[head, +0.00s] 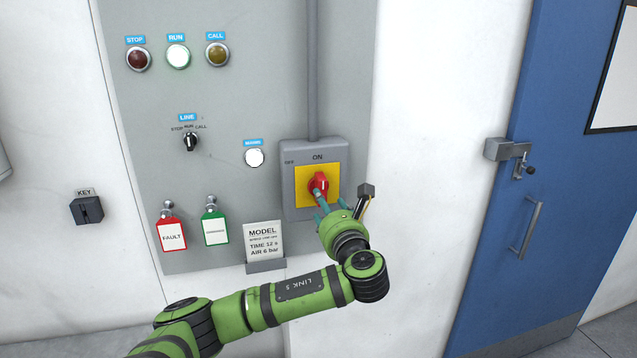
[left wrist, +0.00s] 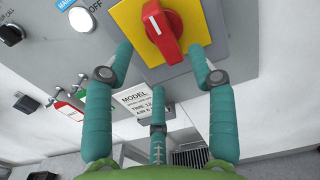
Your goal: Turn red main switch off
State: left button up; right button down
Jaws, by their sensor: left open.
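The red main switch (head: 318,183) is a red rotary handle on a yellow square plate (head: 303,199) in a grey box on the panel. ON is printed above it and OFF to its upper left. Its handle looks close to upright, toward ON. In the left wrist view the red handle (left wrist: 162,28) fills the top middle. My left gripper (head: 328,204) is at the lower part of the switch. In the left wrist view its teal fingers (left wrist: 160,62) are spread open, with the lower end of the handle between the upper two tips; contact cannot be told. My right gripper is not in view.
STOP, RUN and CALL lamps (head: 178,56) sit at the panel's top left; RUN is lit. A line selector (head: 190,142), a white button (head: 254,158), red (head: 171,235) and green tags (head: 215,229), and a model card (head: 263,242) are left of the switch. A blue door (head: 550,200) stands right.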

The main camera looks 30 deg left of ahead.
aim_at(321, 191)
pick_arm(q)
jog(key=p+x, duration=0.2)
jog(key=x, duration=0.4)
jog(key=shift+w+a+p, duration=0.2)
jog(key=shift+w+p, duration=0.05)
jog(key=shift+p, duration=0.1)
jog(key=shift+w+a, duration=0.25)
jog(key=shift+a, duration=0.05)
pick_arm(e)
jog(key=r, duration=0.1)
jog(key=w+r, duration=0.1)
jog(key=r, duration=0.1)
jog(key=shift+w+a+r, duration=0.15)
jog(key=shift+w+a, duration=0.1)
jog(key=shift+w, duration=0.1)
pick_arm(q)
jog(key=shift+f, duration=0.1)
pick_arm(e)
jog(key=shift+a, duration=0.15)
pick_arm(q)
grip_shut()
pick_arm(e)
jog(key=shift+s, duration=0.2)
